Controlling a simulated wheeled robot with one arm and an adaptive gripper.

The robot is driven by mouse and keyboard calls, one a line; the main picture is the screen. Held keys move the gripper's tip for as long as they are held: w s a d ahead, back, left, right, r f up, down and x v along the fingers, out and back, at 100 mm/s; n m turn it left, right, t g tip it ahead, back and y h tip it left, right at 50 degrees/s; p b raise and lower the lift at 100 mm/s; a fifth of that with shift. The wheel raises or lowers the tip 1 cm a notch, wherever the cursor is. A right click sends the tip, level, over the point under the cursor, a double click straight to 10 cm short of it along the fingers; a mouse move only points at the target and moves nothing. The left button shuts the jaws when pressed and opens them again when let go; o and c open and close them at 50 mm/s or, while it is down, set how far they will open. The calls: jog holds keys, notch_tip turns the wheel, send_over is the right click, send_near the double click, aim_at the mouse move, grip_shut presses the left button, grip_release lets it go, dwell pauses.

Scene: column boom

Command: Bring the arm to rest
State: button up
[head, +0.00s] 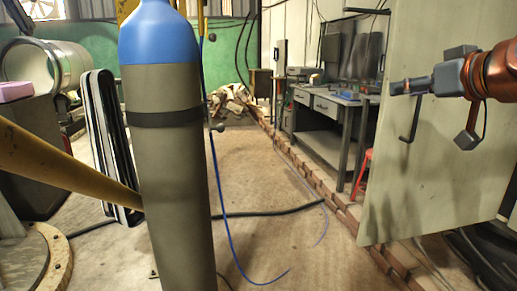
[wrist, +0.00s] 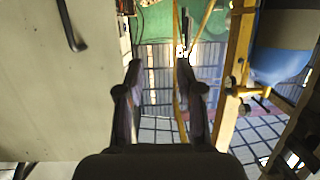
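My gripper (head: 398,88) is at the right in the head view, at the end of my orange-brown arm. It is held up in the air and points left, in front of a pale panel (head: 430,180). In the wrist view my gripper (wrist: 158,66) has its two dark fingers apart, with nothing between them. The fingers touch nothing that I can see. Most of my arm is out of view beyond the right edge.
A grey gas cylinder with a blue top (head: 165,160) stands close in front. A yellow pole (head: 65,160) slants behind it at left. A workbench (head: 335,105) stands at the back right. A blue cable (head: 222,200) crosses the mostly open floor (head: 270,235).

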jog(key=s+a+f+g+h+p, duration=0.1)
jog(key=s+a+f+g+p, duration=0.8)
jog(key=a+p, duration=0.4)
jog(key=s+d+f+m+g+h+p, duration=0.1)
jog(key=s+f+g+p, duration=0.2)
jog(key=s+p, duration=0.4)
jog(key=s+d+f+m+g+h+p, duration=0.1)
jog(key=s+f+g+p, duration=0.3)
jog(key=s, duration=1)
jog(key=d+p, duration=0.1)
jog(key=p, duration=0.2)
jog(key=shift+s+m+h, duration=0.25)
jog(key=shift+m+h, duration=0.15)
jog(key=shift+d, duration=0.1)
